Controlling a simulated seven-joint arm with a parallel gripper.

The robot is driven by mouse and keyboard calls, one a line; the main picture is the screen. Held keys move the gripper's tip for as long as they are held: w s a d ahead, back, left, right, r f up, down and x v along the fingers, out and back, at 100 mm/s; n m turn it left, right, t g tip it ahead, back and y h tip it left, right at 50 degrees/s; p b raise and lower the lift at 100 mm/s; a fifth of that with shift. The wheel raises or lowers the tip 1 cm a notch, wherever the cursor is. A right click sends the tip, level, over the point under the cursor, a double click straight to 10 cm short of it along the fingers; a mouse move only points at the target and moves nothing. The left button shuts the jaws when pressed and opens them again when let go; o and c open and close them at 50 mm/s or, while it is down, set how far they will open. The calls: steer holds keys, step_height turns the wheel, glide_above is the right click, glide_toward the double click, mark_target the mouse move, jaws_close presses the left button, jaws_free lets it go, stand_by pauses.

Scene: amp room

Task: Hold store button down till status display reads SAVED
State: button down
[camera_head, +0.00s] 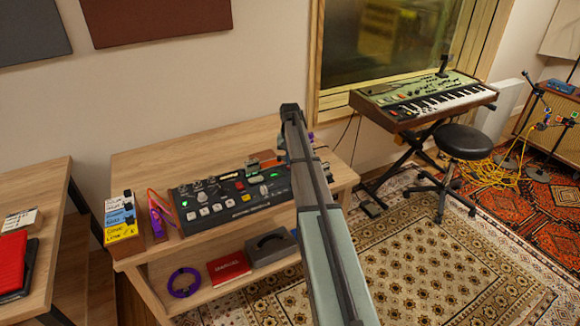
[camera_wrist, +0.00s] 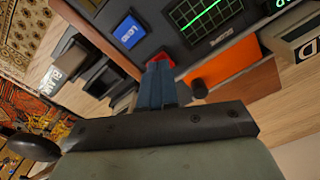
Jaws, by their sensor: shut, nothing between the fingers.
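The audio unit (camera_head: 218,213), a dark console with several keys and small green displays, stands on the wooden desk; my arm covers its right end. In the wrist view my gripper (camera_wrist: 159,72) is shut and empty, its blue fingers together. The tips are at a red button (camera_wrist: 161,57), which shows only in part; I cannot tell whether they touch it or whether it is pressed. A screen (camera_wrist: 212,14) shows a green trace. No SAVED text is readable. The head view hides the gripper behind the arm.
An orange block (camera_wrist: 228,72) lies close to the fingers. Labelled boxes (camera_head: 121,218) stand at the desk's left end. A red manual (camera_head: 229,266) and a purple ring (camera_head: 184,282) lie on the lower shelf. A keyboard (camera_head: 425,100) and stool (camera_head: 463,141) stand to the right.

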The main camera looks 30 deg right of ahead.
steer(key=shift+r, duration=3)
